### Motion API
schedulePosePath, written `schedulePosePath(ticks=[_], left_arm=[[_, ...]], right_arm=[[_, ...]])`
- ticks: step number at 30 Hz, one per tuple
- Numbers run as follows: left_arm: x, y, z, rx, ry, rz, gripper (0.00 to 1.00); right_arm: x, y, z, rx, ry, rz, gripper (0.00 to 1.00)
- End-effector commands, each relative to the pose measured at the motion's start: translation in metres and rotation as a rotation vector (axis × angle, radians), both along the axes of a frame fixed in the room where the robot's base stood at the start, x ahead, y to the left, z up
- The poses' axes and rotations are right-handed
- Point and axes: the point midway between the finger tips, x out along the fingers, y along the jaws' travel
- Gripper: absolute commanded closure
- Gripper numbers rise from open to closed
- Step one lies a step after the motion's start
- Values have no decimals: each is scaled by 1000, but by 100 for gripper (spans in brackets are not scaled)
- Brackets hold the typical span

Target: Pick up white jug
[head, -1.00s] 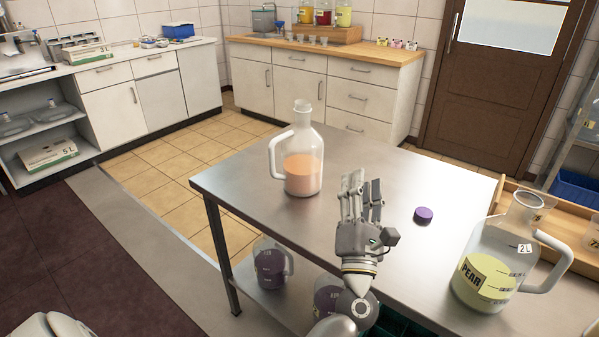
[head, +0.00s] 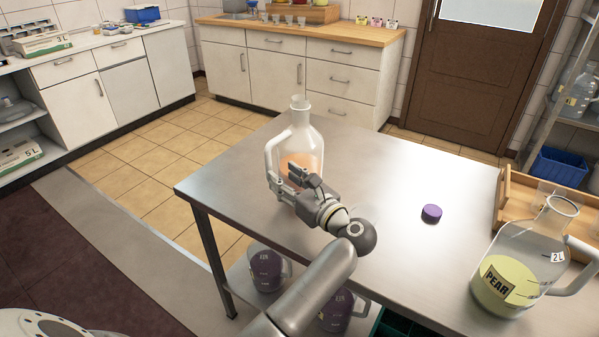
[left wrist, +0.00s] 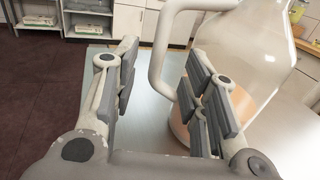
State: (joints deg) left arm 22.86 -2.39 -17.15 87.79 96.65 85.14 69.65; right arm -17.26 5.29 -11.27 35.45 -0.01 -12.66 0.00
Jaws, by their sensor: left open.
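The white jug (head: 303,137) is a clear bottle with a white handle (head: 272,155) and orange liquid in its lower part. It stands upright on the steel table (head: 385,175), near its far left edge, with its handle to the left. My left gripper (head: 280,188) is open at the near side of the jug, low by the handle, and hides part of the jug's base. In the left wrist view, the handle (left wrist: 158,65) shows ahead in the gap between the open fingers (left wrist: 160,78), and the jug body (left wrist: 255,50) is behind the right finger. My right gripper is not seen.
A purple cap (head: 432,213) lies on the table to the right. A large PEAR jug (head: 510,270) stands at the right front, beside a wooden tray (head: 508,200). The table's middle is clear.

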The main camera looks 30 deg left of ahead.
Motion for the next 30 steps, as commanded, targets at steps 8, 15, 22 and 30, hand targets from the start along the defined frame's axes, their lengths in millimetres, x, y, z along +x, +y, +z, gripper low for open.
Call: schedulePosePath(ticks=[8, 15, 22, 30], left_arm=[[9, 21, 2, 5, 0, 1, 60], [22, 50, 0, 5, 0, 0, 60], [25, 56, -3, 2, -1, -1, 60], [24, 56, -3, 1, 0, -1, 80]], right_arm=[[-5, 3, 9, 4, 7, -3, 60], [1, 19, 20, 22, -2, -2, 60], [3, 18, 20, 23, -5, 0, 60], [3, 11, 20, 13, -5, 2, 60]])
